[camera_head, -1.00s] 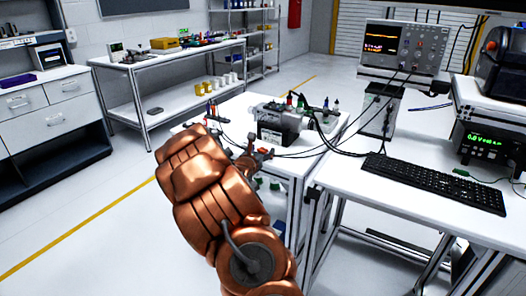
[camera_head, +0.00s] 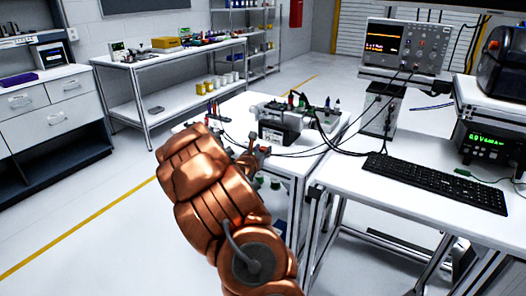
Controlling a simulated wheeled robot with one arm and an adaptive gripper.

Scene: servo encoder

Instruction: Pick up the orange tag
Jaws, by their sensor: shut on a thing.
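My gripper (camera_head: 252,151) is small in the head view, at the end of my copper-coloured arm, by the front part of the white bench (camera_head: 232,113). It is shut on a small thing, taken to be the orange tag. The tag itself is mostly hidden at the fingers and too small to make out clearly. I cannot tell whether it is clear of the bench top.
Black cables run from the motor unit to the oscilloscope (camera_head: 404,46) on the right-hand bench. A keyboard (camera_head: 435,182) and a power supply (camera_head: 488,143) with a green display are there too. Small coloured parts (camera_head: 211,110) stand at the bench's left. The floor at left is clear.

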